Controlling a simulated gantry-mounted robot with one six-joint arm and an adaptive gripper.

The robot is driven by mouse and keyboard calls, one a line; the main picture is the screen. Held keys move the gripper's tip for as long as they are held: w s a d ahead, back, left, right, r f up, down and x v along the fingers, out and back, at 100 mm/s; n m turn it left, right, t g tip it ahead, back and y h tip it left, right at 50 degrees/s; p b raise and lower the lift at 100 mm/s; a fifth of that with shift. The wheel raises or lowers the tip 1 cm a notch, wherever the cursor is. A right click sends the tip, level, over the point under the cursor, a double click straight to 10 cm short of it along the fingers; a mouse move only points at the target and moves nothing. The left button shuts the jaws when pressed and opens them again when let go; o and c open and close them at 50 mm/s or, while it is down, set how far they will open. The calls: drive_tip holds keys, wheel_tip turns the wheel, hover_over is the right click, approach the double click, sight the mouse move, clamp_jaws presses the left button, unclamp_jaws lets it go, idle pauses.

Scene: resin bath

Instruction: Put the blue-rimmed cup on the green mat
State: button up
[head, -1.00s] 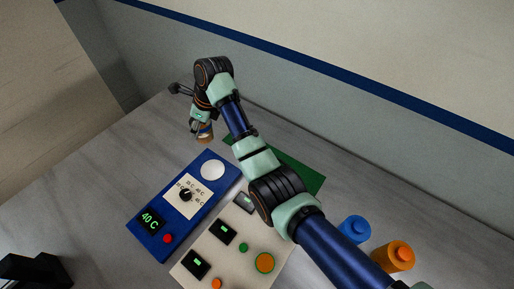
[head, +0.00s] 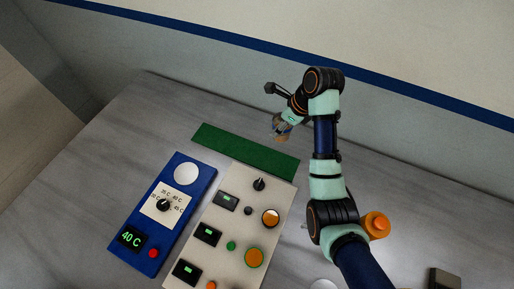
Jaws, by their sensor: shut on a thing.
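The blue-rimmed cup (head: 281,130) is a small tan shape with a bit of blue, partly hidden by the fingers. My gripper (head: 282,122) is shut on it, near the back of the table. The green mat (head: 245,150) is a long flat strip lying behind the control panels, with nothing on it. The cup shows just behind the mat's far edge, towards its right end. I cannot tell how high the cup is above the table.
A blue panel (head: 146,235) with a 40 C display and a beige panel (head: 222,245) with knobs and buttons lie in front of the mat. An orange jar (head: 376,225) stands right of my arm, a dark block (head: 443,279) at lower right. The table left of the mat is clear.

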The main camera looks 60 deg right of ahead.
wheel_tip(320, 180, down, 20)
drive_tip(key=b, duration=0.3)
drive_tip(key=shift+a+b, duration=0.1)
drive_tip(key=shift+b, duration=0.25)
drive_tip(key=shift+r, duration=0.1)
drive_tip(key=o, duration=1)
drive_tip(key=p+v, duration=0.3)
drive_tip(key=v, duration=0.9)
drive_tip(key=shift+w, duration=0.1)
